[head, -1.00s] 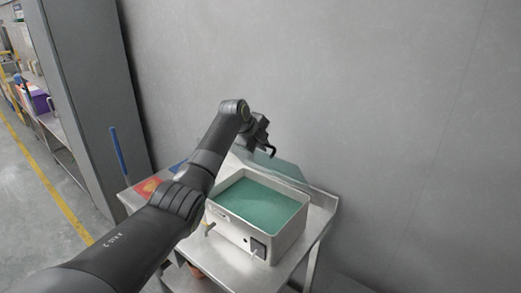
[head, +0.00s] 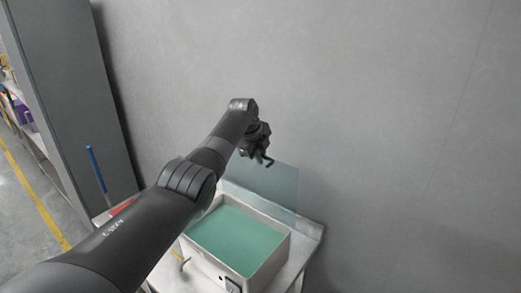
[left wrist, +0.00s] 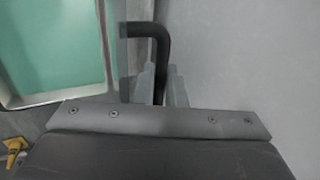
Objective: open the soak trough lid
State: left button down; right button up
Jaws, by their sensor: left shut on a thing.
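The soak trough (head: 276,259) is a pale open box with a green surface inside, standing on a metal table. Its lid (head: 272,187) is a clear greyish panel standing raised at the trough's back edge, close to the wall. My left gripper (head: 262,154) is above the back of the trough at the lid's upper edge, shut on the black lid handle. In the left wrist view the bent black handle (left wrist: 150,32) runs down between the fingers (left wrist: 160,86), and the trough's green inside shows at left. My right gripper is not in view.
The metal table (head: 309,240) has a little bare top right of the trough. A grey wall (head: 380,110) stands close behind. A blue pole (head: 97,168) rises at the left, before a tall grey panel (head: 70,100). A small brass tap (head: 181,260) juts from the trough's front.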

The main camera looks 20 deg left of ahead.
pick_arm(q)
jog(key=shift+w+d+f, duration=0.1)
jog(key=shift+w, duration=0.1)
jog(key=c, duration=1.6)
grip_release()
jog(key=shift+f, duration=0.1)
jog(key=shift+c, duration=0.2)
jog(key=shift+w, duration=0.1)
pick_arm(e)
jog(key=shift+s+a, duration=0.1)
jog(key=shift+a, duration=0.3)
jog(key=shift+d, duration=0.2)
